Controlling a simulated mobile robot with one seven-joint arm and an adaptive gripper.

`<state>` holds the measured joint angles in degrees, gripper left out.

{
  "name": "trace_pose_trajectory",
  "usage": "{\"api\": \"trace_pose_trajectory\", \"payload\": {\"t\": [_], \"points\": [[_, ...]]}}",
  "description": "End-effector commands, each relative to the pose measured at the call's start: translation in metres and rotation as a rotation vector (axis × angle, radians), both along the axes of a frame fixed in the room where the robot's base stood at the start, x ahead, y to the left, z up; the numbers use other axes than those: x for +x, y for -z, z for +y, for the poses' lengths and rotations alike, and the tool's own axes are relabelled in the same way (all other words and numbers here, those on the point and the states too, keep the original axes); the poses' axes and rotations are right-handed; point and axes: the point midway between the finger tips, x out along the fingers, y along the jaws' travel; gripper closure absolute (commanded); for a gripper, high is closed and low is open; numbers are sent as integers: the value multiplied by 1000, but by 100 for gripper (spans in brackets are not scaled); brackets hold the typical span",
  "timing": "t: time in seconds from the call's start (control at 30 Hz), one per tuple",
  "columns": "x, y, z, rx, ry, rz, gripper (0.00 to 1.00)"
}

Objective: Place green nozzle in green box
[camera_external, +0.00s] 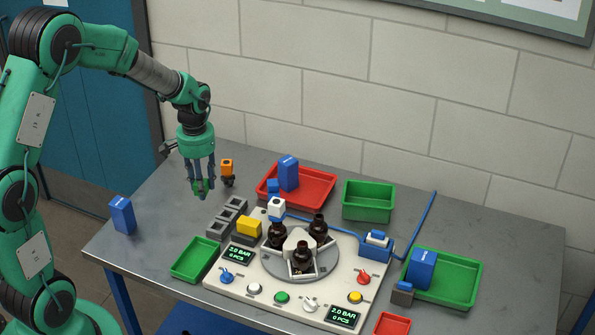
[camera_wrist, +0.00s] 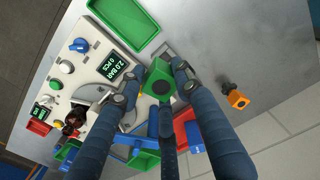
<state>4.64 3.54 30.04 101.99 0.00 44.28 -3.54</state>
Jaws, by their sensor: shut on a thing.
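My gripper (camera_wrist: 157,85) is shut on the green nozzle (camera_wrist: 161,80), a green block-like piece with a dark round opening, seen from above in the wrist view. In the external view my gripper (camera_external: 200,188) hangs above the left part of the table, the nozzle partly hidden between its fingers. Several green containers are in view: a deep green box (camera_external: 368,212) at the back, a shallow green tray (camera_external: 180,268) at the front left, and a larger green tray (camera_external: 463,292) at the right holding a blue block. The front-left tray also shows in the wrist view (camera_wrist: 125,22).
An orange nozzle (camera_external: 227,166) stands right of my gripper. A red tray (camera_external: 322,196) holds blue blocks. The white station (camera_external: 258,287) carries several dark bottles (camera_external: 318,229) on a round plate. Grey blocks (camera_external: 219,230) and a blue block (camera_external: 122,215) stand at the left.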

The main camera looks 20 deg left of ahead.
Motion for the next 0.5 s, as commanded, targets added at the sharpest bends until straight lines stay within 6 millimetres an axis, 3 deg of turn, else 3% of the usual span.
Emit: {"api": "trace_pose_trajectory", "payload": {"t": [0.5], "points": [[52, -9, -30, 0, 71, 0, 89]]}}
